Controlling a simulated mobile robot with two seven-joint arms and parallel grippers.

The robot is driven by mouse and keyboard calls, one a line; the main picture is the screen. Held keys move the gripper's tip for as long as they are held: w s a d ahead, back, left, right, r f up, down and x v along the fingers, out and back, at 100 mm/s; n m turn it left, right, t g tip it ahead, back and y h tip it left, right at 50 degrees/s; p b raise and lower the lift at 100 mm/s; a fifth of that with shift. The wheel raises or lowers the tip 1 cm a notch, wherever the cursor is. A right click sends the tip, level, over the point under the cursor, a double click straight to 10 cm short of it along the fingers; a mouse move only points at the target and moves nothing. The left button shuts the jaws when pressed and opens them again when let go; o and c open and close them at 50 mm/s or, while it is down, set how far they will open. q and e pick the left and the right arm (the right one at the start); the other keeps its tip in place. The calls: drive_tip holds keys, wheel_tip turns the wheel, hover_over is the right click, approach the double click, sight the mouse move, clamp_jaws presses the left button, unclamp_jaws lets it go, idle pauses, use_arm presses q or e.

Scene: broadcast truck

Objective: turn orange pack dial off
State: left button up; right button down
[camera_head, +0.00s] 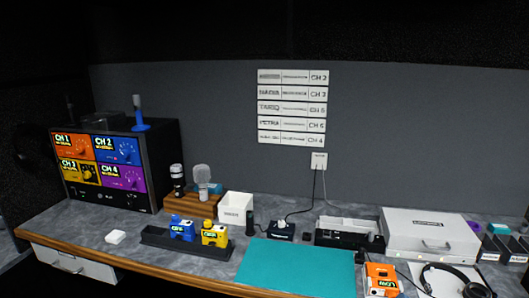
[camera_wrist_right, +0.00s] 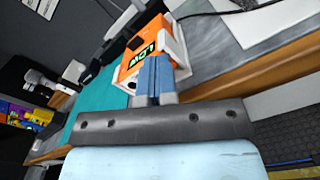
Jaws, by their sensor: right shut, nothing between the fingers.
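The orange pack (camera_head: 381,279) sits near the front edge of the counter, right of the teal mat, with a dark label reading LOW. It also shows in the right wrist view (camera_wrist_right: 131,62), between pale upright sides. I cannot make out its dial clearly in either view. My right gripper (camera_wrist_right: 154,62) is shut and empty, its blue fingers together right in front of the orange pack and covering part of it. I cannot tell whether the fingertips touch the pack. My left gripper is in neither view.
The teal mat (camera_head: 297,268) lies left of the pack. A headset (camera_head: 453,280) lies on a light sheet to its right. A white case (camera_head: 430,233) stands behind. A blue pack (camera_head: 182,228) and a yellow pack (camera_head: 215,234) stand in a dark rack (camera_head: 160,240) further left.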

drive_tip(key=shift+w+a+r, duration=0.4)
drive_tip(key=shift+a+r, duration=0.2)
drive_tip(key=shift+r, duration=0.05)
drive_tip(key=shift+d+r+p, duration=0.15)
drive_tip(key=shift+r+p, duration=0.15)
drive_tip(key=shift+p, duration=0.05)
drive_tip(key=shift+f+v, duration=0.25)
drive_tip(key=shift+v, duration=1.15)
drive_tip(key=shift+f+v, duration=0.2)
drive_tip(key=shift+v, duration=1.2)
drive_tip(key=shift+d, duration=0.1)
